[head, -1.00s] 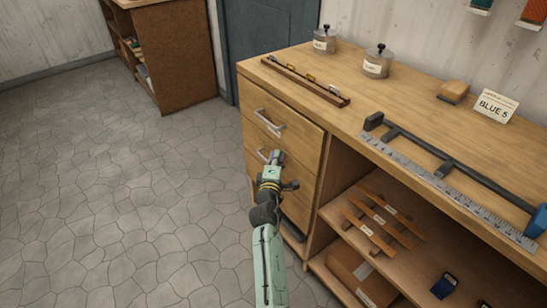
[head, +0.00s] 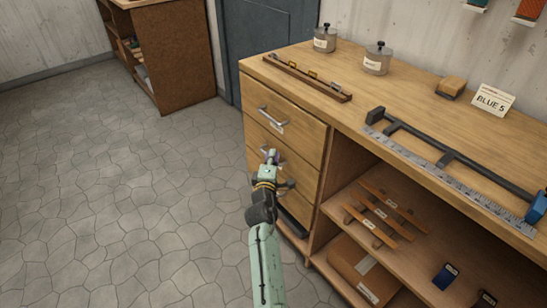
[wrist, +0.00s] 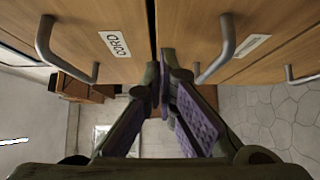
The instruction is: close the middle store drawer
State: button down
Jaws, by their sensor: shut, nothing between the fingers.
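The middle store drawer (head: 300,165) is in the wooden workbench, below the top drawer (head: 300,125). Its front looks about flush with the top one; a small gap in depth cannot be ruled out. Its metal handle (head: 265,152) is partly hidden behind my gripper (head: 271,156). My gripper is shut and empty, with its fingertips close to the middle drawer front. In the wrist view the shut fingers (wrist: 165,75) are by the seam between two fronts, beside a handle (wrist: 222,50). Contact cannot be told.
The workbench top (head: 340,110) carries jars, a wooden rack, a ruler and a clamp. An open shelf (head: 350,235) with sandal straps and a box is right of the drawers. Grey stone floor (head: 120,200) lies clear to the left.

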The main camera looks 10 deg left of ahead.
jog(key=s+b, duration=0.1)
jog(key=s, duration=0.9)
jog(key=shift+s+d+b, duration=0.25)
jog(key=shift+d+b, duration=0.05)
